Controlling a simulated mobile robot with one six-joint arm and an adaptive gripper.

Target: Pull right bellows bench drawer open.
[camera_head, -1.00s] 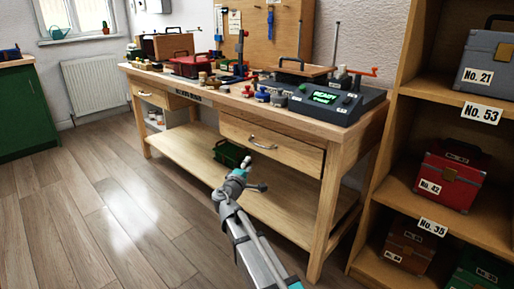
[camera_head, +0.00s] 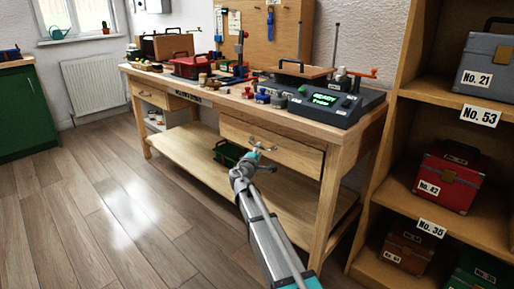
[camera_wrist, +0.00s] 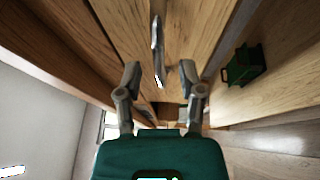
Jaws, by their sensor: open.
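The right bellows bench drawer (camera_head: 295,152) has a pale wooden front and looks closed in the head view. Its metal handle (camera_wrist: 156,42) shows as a bar in the wrist view, its near end between my fingertips in the picture. My gripper (camera_wrist: 160,72) is open, one finger on each side of the handle's line. I cannot tell whether the fingers touch it. In the head view, my gripper (camera_head: 260,152) is in front of the drawer at the handle and partly covers it.
The wooden bench (camera_head: 335,165) carries tools and a dark console (camera_head: 335,104). A green crate (camera_head: 226,152) sits on its lower shelf, also visible in the wrist view (camera_wrist: 243,66). A shelving unit (camera_head: 385,150) with cases stands at right. The floor at left is clear.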

